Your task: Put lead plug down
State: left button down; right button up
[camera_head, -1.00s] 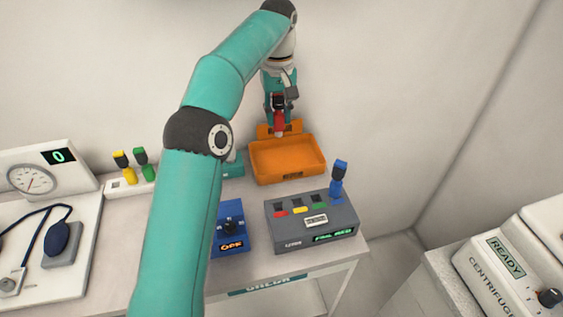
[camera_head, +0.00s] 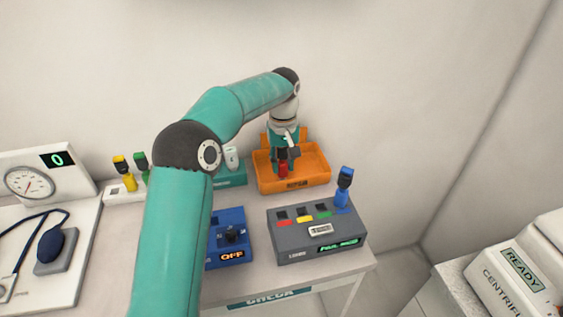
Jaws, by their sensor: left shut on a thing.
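My left gripper (camera_head: 284,157) points down over the orange tray (camera_head: 315,172) and is shut on a red lead plug (camera_head: 283,169). The red plug hangs upright at the tray; I cannot tell whether it touches the tray floor. A blue lead plug (camera_head: 343,188) stands at the right end of the grey lead box (camera_head: 290,244), which has red, yellow and green marked sockets. A yellow plug (camera_head: 127,175) and a green plug (camera_head: 142,164) stand in a white holder (camera_head: 117,195) at the left. My arm partly hides the green plug. My right gripper is not in view.
A blue switch box (camera_head: 230,245) reading OFF stands left of the grey box. A teal stand (camera_head: 233,176) with a white device is left of the tray. A gauge (camera_head: 30,181) and blue bulb (camera_head: 50,245) are at far left, a centrifuge (camera_head: 515,275) at far right.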

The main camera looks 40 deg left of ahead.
pick_arm(q)
jog(key=c, duration=0.9)
grip_release()
notch_tip(320, 180, up, 12)
jog(key=p, duration=0.2)
jog(key=shift+p, duration=0.4)
jog(key=shift+r, duration=0.1)
